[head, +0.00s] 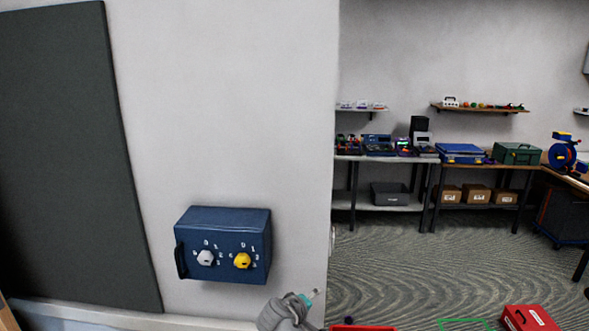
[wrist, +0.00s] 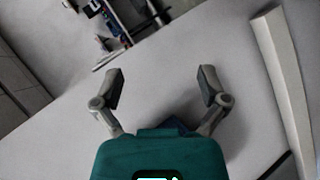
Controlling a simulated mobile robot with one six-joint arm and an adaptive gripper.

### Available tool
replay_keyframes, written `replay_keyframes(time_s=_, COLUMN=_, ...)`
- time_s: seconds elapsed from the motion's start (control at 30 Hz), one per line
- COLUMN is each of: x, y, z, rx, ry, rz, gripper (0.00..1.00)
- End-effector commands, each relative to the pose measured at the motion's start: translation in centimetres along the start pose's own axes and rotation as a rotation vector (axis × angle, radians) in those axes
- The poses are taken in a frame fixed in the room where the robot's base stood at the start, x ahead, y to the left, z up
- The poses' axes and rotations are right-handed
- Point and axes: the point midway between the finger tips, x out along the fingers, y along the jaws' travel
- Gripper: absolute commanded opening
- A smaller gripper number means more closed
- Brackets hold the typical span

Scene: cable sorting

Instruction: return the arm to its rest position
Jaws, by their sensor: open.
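My gripper (wrist: 161,78) is open in the wrist view. Its two dark grey fingers stand wide apart, with nothing between them. A pale grey wall surface fills most of the view beyond them. In the head view, my grey arm shows at the bottom edge, with the small teal gripper body and its fingers (head: 315,292) at its upper right end. The gripper is below and to the right of a blue wall box (head: 222,221), apart from it in the picture. Most of my arm is out of view.
The blue box has a grey knob (head: 205,258) and a yellow knob (head: 242,261). A dark panel (head: 75,150) hangs at the left. A red case (head: 530,319) and a green frame (head: 463,323) are at lower right. Open carpet (head: 430,265) lies before the back benches.

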Motion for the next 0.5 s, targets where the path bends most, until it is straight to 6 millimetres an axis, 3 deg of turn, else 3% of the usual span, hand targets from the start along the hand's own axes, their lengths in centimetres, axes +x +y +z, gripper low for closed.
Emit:
replay_keyframes(time_s=0.2, x=3.0, y=-0.5, z=6.1, rx=0.164, ry=-0.201, rz=-0.182, gripper=0.94)
replay_keyframes(time_s=0.5, x=4.4, y=-2.2, z=12.8, rx=0.377, ry=-0.438, rz=-0.454, gripper=0.94)
